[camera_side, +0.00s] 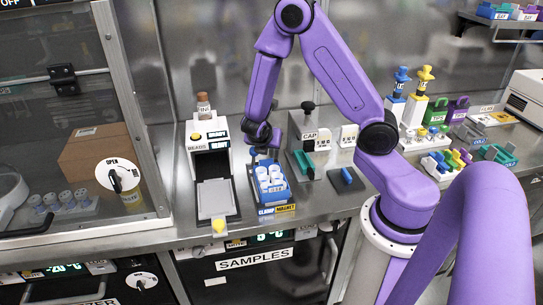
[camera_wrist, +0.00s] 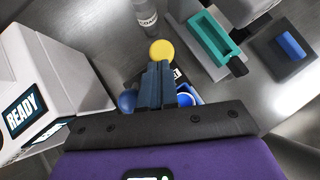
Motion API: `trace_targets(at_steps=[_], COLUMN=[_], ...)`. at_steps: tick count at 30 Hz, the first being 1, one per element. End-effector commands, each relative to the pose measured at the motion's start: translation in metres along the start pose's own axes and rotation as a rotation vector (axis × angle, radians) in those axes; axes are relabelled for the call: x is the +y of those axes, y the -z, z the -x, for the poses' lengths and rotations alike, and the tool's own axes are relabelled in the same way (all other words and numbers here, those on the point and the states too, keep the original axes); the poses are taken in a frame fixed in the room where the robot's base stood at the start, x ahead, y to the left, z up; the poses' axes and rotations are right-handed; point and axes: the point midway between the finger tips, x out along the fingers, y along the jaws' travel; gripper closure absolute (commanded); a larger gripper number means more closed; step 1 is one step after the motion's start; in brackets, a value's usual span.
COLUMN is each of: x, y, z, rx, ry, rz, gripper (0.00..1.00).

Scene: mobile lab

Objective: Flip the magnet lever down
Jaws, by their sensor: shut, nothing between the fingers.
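The blue rack (camera_side: 285,192) holds several white tubes and stands right of the white reader-like device. Its front label reads CLAMP in blue and MAGNET (camera_side: 285,208) in yellow. My gripper (camera_side: 264,152) is at the back of the rack, just above it. In the wrist view my gripper (camera_wrist: 157,66) is shut and empty. A round yellow knob (camera_wrist: 160,50), perhaps the magnet lever's end, shows right at the fingertips; I cannot tell whether they touch. A blue ball knob (camera_wrist: 127,100) is left of the fingers. The lever's shaft is hidden by the gripper.
The white beads device (camera_side: 208,140) with a READY screen stands close on the left. On the right are a grey block with a teal piece (camera_side: 304,163) and a dark pad with a blue bar (camera_side: 347,176). A bottle (camera_wrist: 146,18) stands behind.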

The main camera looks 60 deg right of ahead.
Motion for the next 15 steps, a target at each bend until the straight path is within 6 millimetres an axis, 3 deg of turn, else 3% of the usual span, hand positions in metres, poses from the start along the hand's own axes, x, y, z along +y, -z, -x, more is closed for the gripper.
trace_targets(at_steps=[15], x=[0.015], y=[-0.027], z=[-0.015], rx=[0.192], ry=[0.071], rz=[0.067], gripper=[1.0])
